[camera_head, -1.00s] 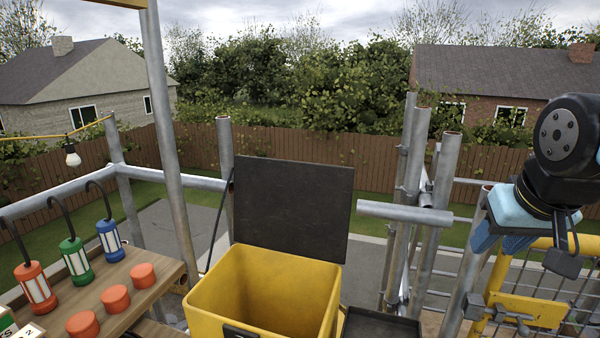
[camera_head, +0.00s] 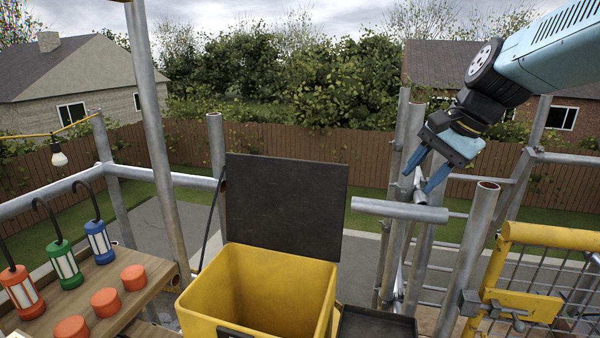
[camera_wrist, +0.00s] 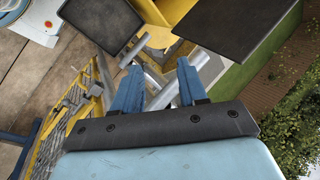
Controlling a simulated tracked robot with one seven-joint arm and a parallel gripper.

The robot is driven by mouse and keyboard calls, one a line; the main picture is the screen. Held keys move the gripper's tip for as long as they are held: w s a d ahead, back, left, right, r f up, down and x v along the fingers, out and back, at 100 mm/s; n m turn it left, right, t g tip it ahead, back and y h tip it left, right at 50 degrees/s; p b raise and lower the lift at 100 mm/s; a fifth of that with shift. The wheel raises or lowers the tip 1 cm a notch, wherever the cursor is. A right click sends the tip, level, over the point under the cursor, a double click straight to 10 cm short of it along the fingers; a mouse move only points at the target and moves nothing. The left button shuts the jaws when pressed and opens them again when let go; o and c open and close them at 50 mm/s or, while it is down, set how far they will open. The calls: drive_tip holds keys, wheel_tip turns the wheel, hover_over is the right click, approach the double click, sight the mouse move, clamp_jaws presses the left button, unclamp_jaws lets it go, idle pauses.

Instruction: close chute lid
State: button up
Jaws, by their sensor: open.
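The chute lid (camera_head: 285,205) is a flat black panel standing upright at the back edge of the yellow chute box (camera_head: 262,290). The box is open at the top and looks empty inside. The lid also shows at the upper right of the wrist view (camera_wrist: 228,25). My gripper (camera_head: 422,180) is to the right of the lid, above the horizontal scaffold pipe, with its blue fingers apart and pointing down. In the wrist view the two fingers (camera_wrist: 160,90) are open with nothing held between them. The gripper is clear of the lid.
A horizontal pipe stub (camera_head: 400,209) and upright scaffold poles (camera_head: 402,150) stand right of the lid. A black tray (camera_head: 376,323) lies right of the box. A wooden shelf with lanterns (camera_head: 64,264) and red knobs (camera_head: 104,302) is at the left. A yellow gate (camera_head: 530,305) is at the right.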

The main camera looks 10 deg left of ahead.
drive_tip(key=w+a+m+g+y, duration=0.2)
drive_tip(key=w+a+m+y, duration=0.15)
drive_tip(key=w+a, duration=0.4)
drive_tip(key=m+g+y, duration=0.2)
drive_tip(key=m+y, duration=0.3)
drive_tip(key=m, duration=0.5)
approach(297, 171)
drive_tip(key=w, duration=0.4)
drive_tip(key=shift+w+a+f+m+g+y, duration=0.2)
drive_tip(key=shift+a+f+m, duration=0.7)
drive_tip(key=shift+a, duration=0.8)
drive_tip(key=shift+w+a+f+m+g+y, duration=0.1)
drive_tip(key=shift+a+f+m+g+y, duration=0.35)
drive_tip(key=shift+a+f, duration=1)
drive_tip(key=shift+w+a+f+m+t+y, duration=0.15)
drive_tip(key=shift+a+f+m, duration=0.75)
drive_tip(key=shift+a, duration=1)
drive_tip(key=shift+c, duration=0.3)
clamp_jaws()
